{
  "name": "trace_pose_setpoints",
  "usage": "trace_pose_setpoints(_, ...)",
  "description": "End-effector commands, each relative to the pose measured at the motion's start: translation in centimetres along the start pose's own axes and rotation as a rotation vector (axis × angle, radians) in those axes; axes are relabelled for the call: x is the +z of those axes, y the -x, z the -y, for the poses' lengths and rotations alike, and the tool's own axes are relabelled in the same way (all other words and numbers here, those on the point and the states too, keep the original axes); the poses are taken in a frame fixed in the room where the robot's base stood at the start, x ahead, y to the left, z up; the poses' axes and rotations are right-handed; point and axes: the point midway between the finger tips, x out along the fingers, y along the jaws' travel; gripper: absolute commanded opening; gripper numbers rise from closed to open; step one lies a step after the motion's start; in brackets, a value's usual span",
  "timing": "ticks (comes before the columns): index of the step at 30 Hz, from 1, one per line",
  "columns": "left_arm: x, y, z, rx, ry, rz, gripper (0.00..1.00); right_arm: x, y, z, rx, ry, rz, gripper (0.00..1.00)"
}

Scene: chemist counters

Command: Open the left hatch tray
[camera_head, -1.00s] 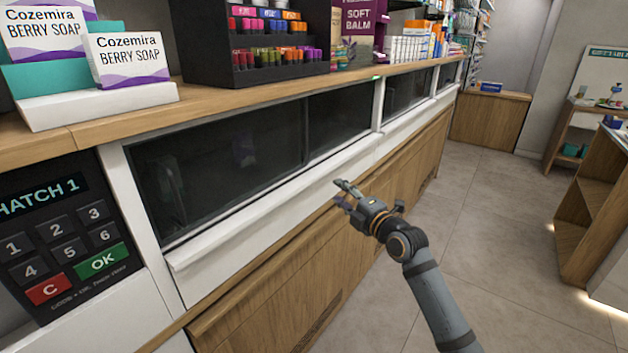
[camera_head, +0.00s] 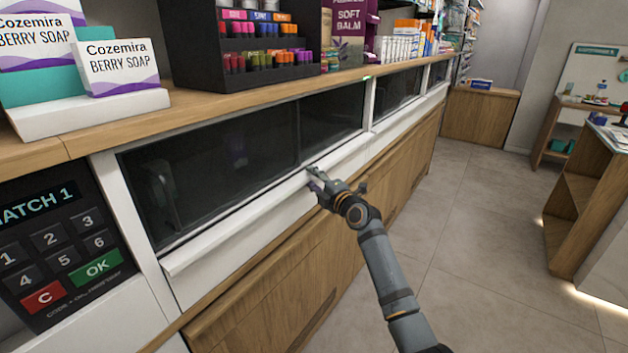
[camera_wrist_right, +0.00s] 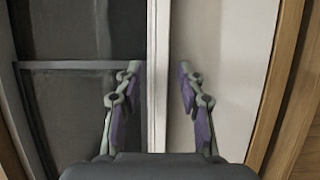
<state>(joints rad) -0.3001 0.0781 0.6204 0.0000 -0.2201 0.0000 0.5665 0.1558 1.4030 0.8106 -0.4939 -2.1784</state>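The left hatch tray has a dark glass panel (camera_head: 215,150) and a white front with a protruding white lip (camera_head: 230,222); it sits in the counter front, right of the keypad reading HATCH 1. My right gripper (camera_head: 314,179) is at the lip's right part. In the right wrist view, my right gripper (camera_wrist_right: 158,72) is open, with one finger on each side of the upright-looking white lip (camera_wrist_right: 158,110). Dark glass lies on its left and the white front on its right. I cannot tell whether either finger touches the lip. My left gripper is not in view.
The keypad (camera_head: 60,240) has number keys, a red C and a green OK. Berry Soap boxes (camera_head: 122,68) and a black display rack (camera_head: 220,45) stand on the wooden counter top (camera_head: 200,107). Wooden panels (camera_head: 270,295) are below. The floor to the right is open.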

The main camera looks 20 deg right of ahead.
Motion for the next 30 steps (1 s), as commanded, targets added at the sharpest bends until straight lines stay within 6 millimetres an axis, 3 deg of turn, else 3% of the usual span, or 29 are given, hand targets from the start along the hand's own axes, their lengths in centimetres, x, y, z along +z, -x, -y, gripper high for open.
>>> trace_pose_setpoints(1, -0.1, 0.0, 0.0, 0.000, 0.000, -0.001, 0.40, 0.0, 0.0, 0.0, 0.000, 0.000, 0.000, 0.31)
trace_pose_setpoints(8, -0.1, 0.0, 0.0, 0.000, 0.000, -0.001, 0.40, 0.0, 0.0, 0.0, -0.001, 0.000, 0.000, 0.00)
trace_pose_setpoints(22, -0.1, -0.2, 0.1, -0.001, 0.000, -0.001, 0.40, 0.2, 0.3, 0.2, -0.002, 0.000, 0.000, 0.00)
trace_pose_setpoints(30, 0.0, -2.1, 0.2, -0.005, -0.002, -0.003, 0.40, 1.3, 3.1, 0.7, -0.003, 0.005, 0.001, 0.00)
